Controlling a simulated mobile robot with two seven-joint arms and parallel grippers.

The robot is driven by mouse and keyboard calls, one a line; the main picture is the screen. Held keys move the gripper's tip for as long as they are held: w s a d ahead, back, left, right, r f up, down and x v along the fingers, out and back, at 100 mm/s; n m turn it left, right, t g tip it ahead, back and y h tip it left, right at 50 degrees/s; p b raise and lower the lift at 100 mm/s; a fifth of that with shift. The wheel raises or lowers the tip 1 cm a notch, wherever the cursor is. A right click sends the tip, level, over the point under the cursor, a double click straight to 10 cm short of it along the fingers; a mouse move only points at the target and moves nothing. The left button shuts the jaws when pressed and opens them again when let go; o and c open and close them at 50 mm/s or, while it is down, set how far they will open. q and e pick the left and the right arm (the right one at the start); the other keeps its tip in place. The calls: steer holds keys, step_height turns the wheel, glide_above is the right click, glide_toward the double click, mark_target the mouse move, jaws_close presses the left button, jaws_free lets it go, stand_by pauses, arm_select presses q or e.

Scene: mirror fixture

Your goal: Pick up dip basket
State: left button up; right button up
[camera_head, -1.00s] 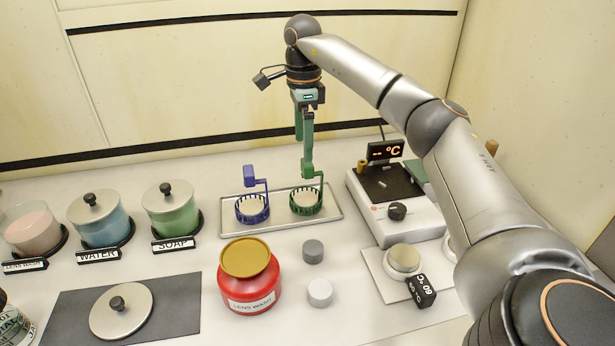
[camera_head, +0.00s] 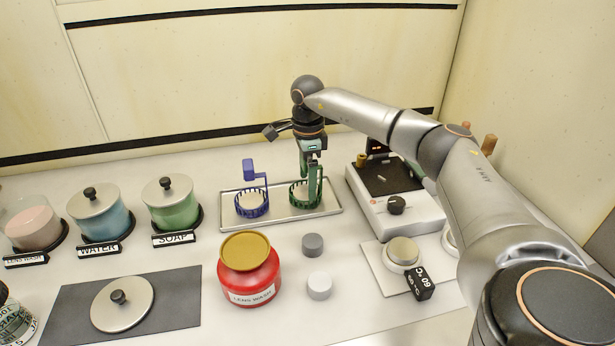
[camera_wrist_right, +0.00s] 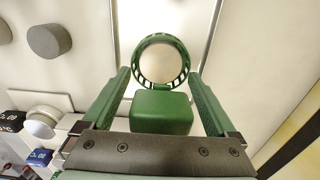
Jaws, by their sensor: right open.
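Two dip baskets stand on a metal tray (camera_head: 325,210), each with a pale round disc inside. The blue dip basket (camera_head: 252,204) is on the left. The green dip basket (camera_head: 298,198) is on the right, partly hidden by my right gripper (camera_head: 311,180). In the right wrist view, the green basket's ring (camera_wrist_right: 161,62) and its handle block (camera_wrist_right: 161,112) show. My right gripper's green fingers (camera_wrist_right: 160,95) are open on either side of that block, with gaps visible at both sides. My left gripper is not in view.
A hotplate-like unit (camera_head: 388,190) stands right of the tray. A red jar (camera_head: 250,282) and two small grey cylinders (camera_head: 313,244) are in front. Lidded jars labelled water (camera_head: 100,220) and soap (camera_head: 170,210) stand left. A lid (camera_head: 122,305) lies on a dark mat (camera_head: 70,315).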

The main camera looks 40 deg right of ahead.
steer(key=shift+c, duration=0.2)
steer(key=c, duration=1.3)
steer(key=shift+c, duration=0.6)
steer(key=shift+r, duration=0.15)
